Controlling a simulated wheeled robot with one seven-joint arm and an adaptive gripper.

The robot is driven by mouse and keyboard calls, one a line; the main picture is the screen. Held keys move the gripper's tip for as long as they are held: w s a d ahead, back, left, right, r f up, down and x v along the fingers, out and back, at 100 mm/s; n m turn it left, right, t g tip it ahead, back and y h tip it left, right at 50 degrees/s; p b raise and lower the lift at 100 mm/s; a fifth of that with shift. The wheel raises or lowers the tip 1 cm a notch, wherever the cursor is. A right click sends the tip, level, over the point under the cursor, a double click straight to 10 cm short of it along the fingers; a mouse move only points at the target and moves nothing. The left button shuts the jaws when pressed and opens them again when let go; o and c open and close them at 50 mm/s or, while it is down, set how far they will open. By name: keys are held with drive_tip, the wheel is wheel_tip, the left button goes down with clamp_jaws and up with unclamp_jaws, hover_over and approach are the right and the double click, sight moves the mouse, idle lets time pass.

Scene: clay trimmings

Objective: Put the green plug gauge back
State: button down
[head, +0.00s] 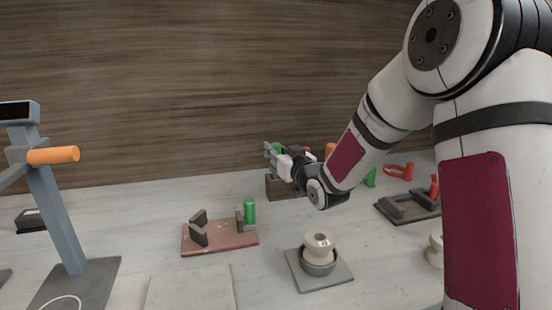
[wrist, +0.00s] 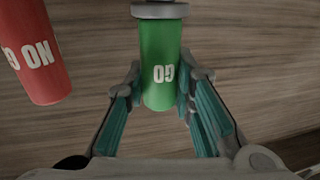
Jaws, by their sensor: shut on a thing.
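My gripper (head: 273,154) is at the back of the table, above a dark brown block (head: 283,188). In the wrist view my gripper (wrist: 162,100) is shut on a green plug gauge (wrist: 160,62) marked GO, with a fingertip at each side of it. A grey collar shows at the gauge's far end, at the top edge. In the head view the held gauge is mostly hidden by the gripper. A red gauge (wrist: 38,70) marked NO GO stands to its left in the wrist view, apart from the fingers.
A reddish plate (head: 222,246) bears grey blocks and a green cylinder (head: 249,211). A grey base (head: 325,275) holds a pale spool (head: 319,246). A grey stand (head: 55,205) with an orange handle is at left. A dark fixture (head: 408,206) and red clamp (head: 398,173) are at right.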

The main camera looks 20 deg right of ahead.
drive_tip(key=shift+f, duration=0.6)
drive_tip(key=shift+f, duration=0.1)
drive_tip(key=shift+f+b, duration=0.35)
drive_tip(key=shift+b, duration=0.15)
drive_tip(key=c, duration=1.4)
unclamp_jaws()
drive_tip(key=shift+o, duration=0.2)
drive_tip(key=shift+r, duration=0.15)
drive_tip(key=shift+r+p, duration=0.25)
drive_tip(key=shift+p, duration=0.15)
drive_tip(key=shift+s+d+r, duration=0.1)
drive_tip(key=shift+s+r, duration=0.05)
drive_tip(key=shift+s, duration=0.1)
drive_tip(key=s+d+p, duration=0.1)
drive_tip(key=s+d, duration=0.1)
drive_tip(key=s, duration=0.9)
drive_tip(key=shift+s, duration=0.15)
